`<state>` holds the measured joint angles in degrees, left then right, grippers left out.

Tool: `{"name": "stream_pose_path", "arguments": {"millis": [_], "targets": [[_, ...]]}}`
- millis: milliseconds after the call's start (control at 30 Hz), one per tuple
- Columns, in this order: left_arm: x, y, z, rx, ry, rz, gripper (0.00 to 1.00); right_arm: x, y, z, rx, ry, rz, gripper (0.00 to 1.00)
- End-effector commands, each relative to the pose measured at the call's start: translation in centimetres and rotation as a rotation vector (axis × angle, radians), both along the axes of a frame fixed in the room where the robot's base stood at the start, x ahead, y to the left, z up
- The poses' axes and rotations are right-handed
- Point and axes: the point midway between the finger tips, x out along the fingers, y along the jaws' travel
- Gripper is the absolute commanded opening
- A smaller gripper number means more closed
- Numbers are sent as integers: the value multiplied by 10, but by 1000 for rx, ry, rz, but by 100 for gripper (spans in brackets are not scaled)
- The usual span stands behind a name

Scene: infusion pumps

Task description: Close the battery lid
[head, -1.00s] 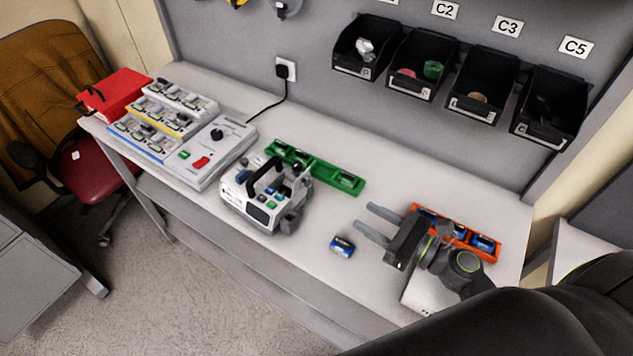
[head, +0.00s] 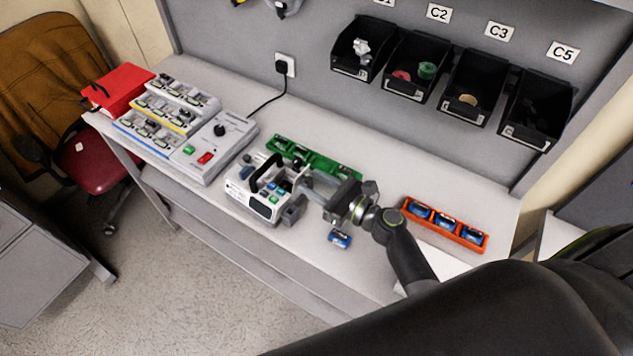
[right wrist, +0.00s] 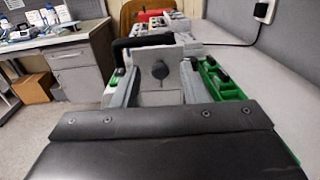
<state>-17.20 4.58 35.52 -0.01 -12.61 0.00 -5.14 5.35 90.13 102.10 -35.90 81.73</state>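The white infusion pump (head: 250,202) with a black carry handle stands on the table. A grey block (head: 292,212) juts from its right end, perhaps the battery lid; I cannot tell whether it is open or shut. My right gripper (head: 306,178) is at the pump's right end, its fingers pointing at the pump. In the right wrist view, the fingers (right wrist: 158,88) are apart, with the pump's grey end face and a dark round knob (right wrist: 160,70) showing between them. Contact is unclear. My left gripper is out of view.
A blue battery (head: 340,239) lies near the table's front edge, below my right gripper. A green tray (head: 315,160) sits behind the pump. An orange tray (head: 445,226) with blue batteries is at the right. A grey tester (head: 216,148) stands left of the pump.

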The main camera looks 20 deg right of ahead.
Motion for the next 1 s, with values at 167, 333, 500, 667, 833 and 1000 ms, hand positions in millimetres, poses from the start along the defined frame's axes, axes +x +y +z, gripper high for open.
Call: {"name": "stream_pose_path", "arguments": {"millis": [167,333,500,667,833,1000], "targets": [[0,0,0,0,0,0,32,0,0,0,0,0,0,32],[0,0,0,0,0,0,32,0,0,0,0,0,0,10],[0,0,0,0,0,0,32,0,0,0,0,0,0,0],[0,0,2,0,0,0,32,0,0,1,-6,7,0,0],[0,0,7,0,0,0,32,1,1,5,-26,34,-1,0],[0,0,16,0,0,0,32,4,3,9,-65,90,-1,0]]}}
